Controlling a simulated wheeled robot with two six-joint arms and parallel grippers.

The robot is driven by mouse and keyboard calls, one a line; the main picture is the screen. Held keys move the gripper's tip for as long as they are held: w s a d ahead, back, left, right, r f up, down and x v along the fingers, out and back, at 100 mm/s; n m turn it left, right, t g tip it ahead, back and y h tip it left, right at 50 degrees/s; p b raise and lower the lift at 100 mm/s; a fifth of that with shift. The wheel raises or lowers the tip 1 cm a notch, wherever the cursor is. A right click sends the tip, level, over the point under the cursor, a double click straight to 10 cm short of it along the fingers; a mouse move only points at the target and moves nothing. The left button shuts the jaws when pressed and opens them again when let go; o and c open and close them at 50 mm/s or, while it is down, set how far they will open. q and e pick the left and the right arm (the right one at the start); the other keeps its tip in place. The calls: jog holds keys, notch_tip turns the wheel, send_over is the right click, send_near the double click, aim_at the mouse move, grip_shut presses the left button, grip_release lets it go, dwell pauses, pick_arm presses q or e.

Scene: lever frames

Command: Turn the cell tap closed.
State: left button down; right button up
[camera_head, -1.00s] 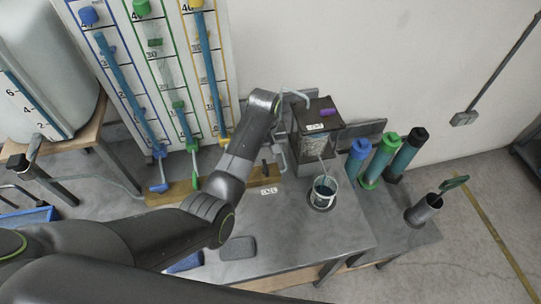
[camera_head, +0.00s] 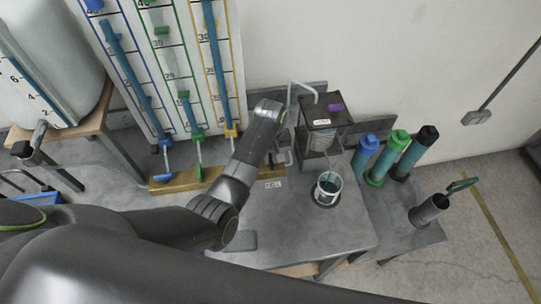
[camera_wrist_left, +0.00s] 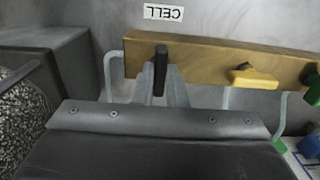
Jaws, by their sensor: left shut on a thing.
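The cell tap's black handle (camera_wrist_left: 161,55) shows in the left wrist view, standing across the yellow-brown wooden bar (camera_wrist_left: 210,60). The upside-down CELL label (camera_wrist_left: 163,12) is above it. My left gripper (camera_wrist_left: 162,88) is shut on this handle, with one grey finger on each side. In the head view my left arm reaches over the bench to the right end of the wooden bar (camera_head: 188,180), near the small CELL label (camera_head: 273,184). The handle is hard to make out there. My right gripper is not in view.
A yellow tap handle (camera_wrist_left: 252,78) and a green one (camera_wrist_left: 312,92) sit along the bar. A dark-topped cell box (camera_head: 325,112) and a glass beaker (camera_head: 327,188) stand right of my arm. Blue, green and black capped cylinders (camera_head: 400,150) stand further right. Graduated tubes rise behind.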

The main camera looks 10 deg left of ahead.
pick_arm(q)
jog(key=shift+m, duration=0.4)
jog(key=m, duration=0.3)
jog(key=shift+m, duration=0.4)
jog(key=m, duration=0.4)
jog(key=shift+m, duration=0.3)
jog(key=m, duration=0.8)
jog(key=shift+m, duration=0.3)
jog(key=c, duration=1.5)
grip_release()
jog(key=shift+o, duration=0.2)
